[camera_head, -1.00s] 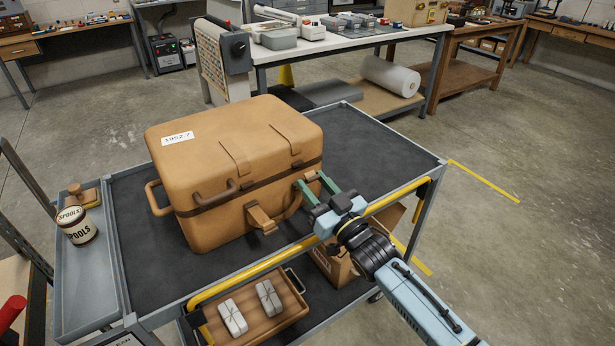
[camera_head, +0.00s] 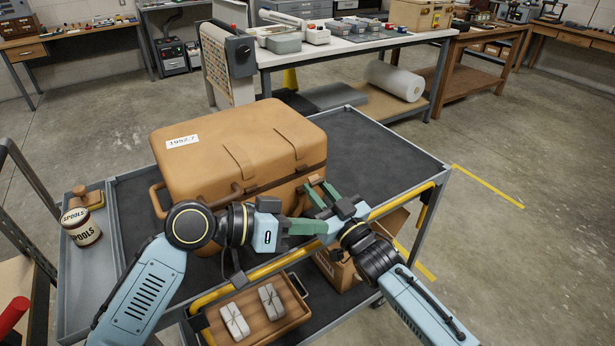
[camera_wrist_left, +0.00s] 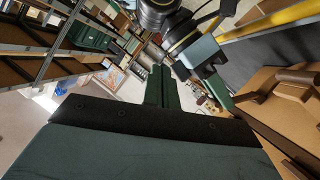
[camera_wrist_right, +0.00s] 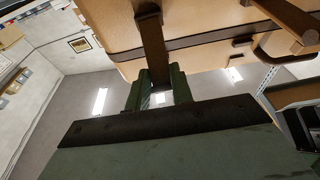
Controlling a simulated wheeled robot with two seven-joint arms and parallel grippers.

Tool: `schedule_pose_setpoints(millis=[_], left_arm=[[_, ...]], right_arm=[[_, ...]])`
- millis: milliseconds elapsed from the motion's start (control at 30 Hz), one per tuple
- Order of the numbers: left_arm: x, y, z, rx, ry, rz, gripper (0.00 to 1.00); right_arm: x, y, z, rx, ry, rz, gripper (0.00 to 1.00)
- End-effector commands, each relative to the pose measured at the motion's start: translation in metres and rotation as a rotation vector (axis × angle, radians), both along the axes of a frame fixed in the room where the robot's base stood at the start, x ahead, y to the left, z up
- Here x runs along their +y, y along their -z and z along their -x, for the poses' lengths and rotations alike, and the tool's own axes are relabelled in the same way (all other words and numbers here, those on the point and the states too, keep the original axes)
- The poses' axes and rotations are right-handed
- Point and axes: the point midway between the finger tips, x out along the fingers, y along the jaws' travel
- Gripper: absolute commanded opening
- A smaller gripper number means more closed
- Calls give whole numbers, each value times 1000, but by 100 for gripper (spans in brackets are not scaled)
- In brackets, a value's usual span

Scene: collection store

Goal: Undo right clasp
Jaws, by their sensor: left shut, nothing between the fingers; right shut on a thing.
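My left gripper (camera_head: 322,226) is shut and empty in front of the case, just below the right gripper. Its green fingers lie together in the left wrist view (camera_wrist_left: 161,75). My left arm hides the left clasp and much of the handle.
The cart (camera_head: 375,140) has free dark top to the right of and behind the case. A yellow rail (camera_head: 405,202) runs along its front edge. A spools tin (camera_head: 81,227) stands in the left side tray. A wooden tray (camera_head: 255,318) with wrapped bundles sits below.

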Motion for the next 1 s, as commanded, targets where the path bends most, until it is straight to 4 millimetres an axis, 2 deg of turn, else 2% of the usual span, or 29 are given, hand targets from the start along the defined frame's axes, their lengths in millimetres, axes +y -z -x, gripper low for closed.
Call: schedule_pose_setpoints(millis=[33, 133, 233, 333, 467, 900, 1000], left_arm=[[20, -16, -17, -118, -32, -33, 0], [52, -40, -43, -307, -95, -98, 0], [75, -55, -59, -428, -141, -152, 0], [85, -62, -68, -486, -165, -181, 0], [79, -61, -77, -502, -172, -187, 0], [10, -40, -130, -496, -171, -184, 0], [12, -20, -130, -492, -172, -189, 0]], right_arm=[[0, -5, -1, -7, 0, -7, 0], [0, -5, -1, -8, 0, -8, 0], [0, -6, -1, -10, 0, -8, 0], [0, -6, -1, -11, 0, -9, 0], [0, -7, -1, -13, 0, -10, 0], [0, -9, -2, -16, -1, -12, 0], [0, -9, -2, -16, 0, -12, 0]])
